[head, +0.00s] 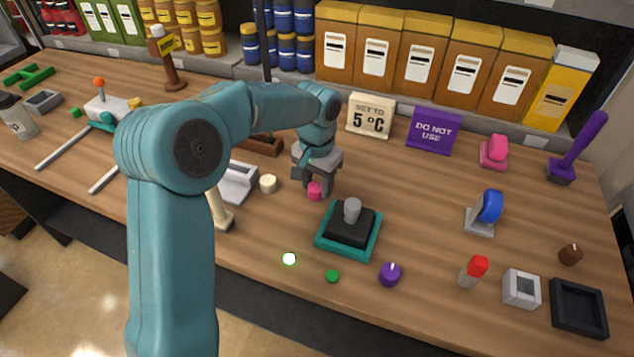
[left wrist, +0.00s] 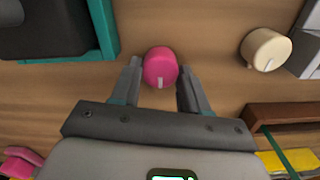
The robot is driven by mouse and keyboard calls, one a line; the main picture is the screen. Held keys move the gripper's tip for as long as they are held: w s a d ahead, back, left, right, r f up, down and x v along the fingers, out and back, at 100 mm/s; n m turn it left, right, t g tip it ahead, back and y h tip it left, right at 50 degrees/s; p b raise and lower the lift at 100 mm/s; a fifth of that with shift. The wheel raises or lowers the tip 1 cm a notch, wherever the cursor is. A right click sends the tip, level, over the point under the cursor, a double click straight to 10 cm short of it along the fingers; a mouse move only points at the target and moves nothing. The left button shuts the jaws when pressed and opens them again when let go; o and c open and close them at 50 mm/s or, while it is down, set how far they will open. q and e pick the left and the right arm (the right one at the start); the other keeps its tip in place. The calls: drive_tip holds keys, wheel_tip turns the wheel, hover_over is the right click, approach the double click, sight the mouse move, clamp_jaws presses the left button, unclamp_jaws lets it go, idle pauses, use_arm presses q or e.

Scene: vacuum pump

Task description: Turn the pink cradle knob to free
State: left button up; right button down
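The pink knob (head: 315,190) is a small round knob on the wooden table, left of the black box with the teal base. In the left wrist view the pink knob (left wrist: 160,67) has a pale mark on its side facing the palm. My left gripper (head: 318,185) points down over it. In the left wrist view the fingers of my left gripper (left wrist: 160,70) stand on either side of the knob, open, with very narrow gaps; contact is hard to judge. No free marking is legible. My right gripper is not in view.
The black box with a grey knob on a teal base (head: 348,228) stands close to the right. A cream knob (head: 268,184) stands close to the left. A "SET TO 5 °C" sign (head: 371,115) and a purple "DO NOT USE" sign (head: 434,132) stand behind.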

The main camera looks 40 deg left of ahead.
sight(317, 186)
use_arm(q)
drive_tip(key=shift+o, duration=1.2)
drive_tip(key=shift+s, duration=0.1)
wheel_tip(317, 186, up, 16)
drive_tip(key=p, duration=0.1)
drive_tip(key=shift+r+p, duration=0.2)
drive_tip(key=shift+p, duration=0.15)
